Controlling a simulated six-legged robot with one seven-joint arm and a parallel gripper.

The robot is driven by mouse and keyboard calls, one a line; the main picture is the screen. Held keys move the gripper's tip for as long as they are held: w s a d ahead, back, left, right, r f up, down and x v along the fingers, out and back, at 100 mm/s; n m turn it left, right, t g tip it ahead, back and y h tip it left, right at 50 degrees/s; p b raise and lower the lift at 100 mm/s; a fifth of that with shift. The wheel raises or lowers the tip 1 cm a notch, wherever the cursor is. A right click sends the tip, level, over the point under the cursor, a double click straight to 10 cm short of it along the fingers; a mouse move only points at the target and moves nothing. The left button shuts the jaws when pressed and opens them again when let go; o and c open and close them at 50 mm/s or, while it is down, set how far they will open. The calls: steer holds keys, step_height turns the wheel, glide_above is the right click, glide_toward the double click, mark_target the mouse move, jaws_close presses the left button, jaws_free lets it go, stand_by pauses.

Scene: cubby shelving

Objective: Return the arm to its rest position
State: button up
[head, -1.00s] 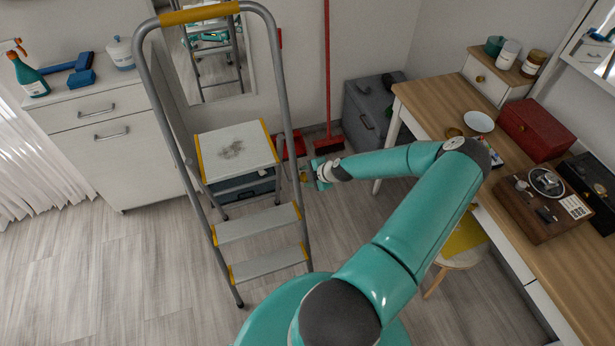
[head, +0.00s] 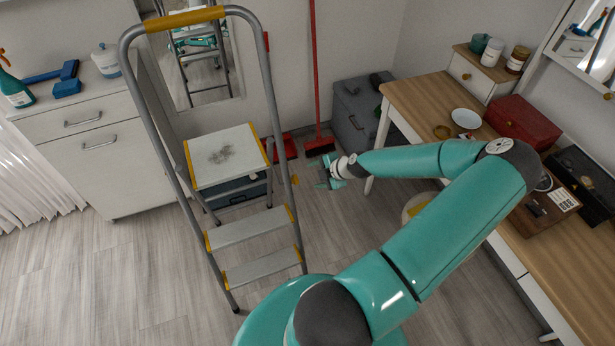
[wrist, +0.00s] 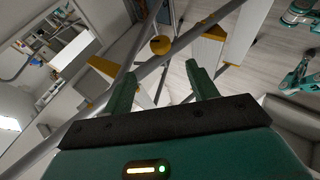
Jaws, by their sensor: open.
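My gripper (head: 328,174) is at the end of my teal arm, right of the stepladder (head: 222,230) and over the floor. In the wrist view, my gripper (wrist: 161,80) shows two green fingers spread apart with nothing between them. The stepladder's grey rails and steps (wrist: 207,48) show beyond the fingertips. A small round yellow piece (wrist: 160,45) lies beyond the fingertips, against the ladder rails. I cannot tell whether it is part of the ladder. My forearm reaches back across the front of the desk (head: 425,100).
A red broom (head: 317,80) leans on the back wall beside a red dustpan (head: 284,147). A grey cabinet (head: 354,120) stands behind my gripper. The desk holds a red box (head: 522,124) and a white bowl (head: 466,118). The floor at left is clear.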

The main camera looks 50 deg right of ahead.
steer(key=shift+v, duration=1.2)
steer(key=shift+s, duration=0.1)
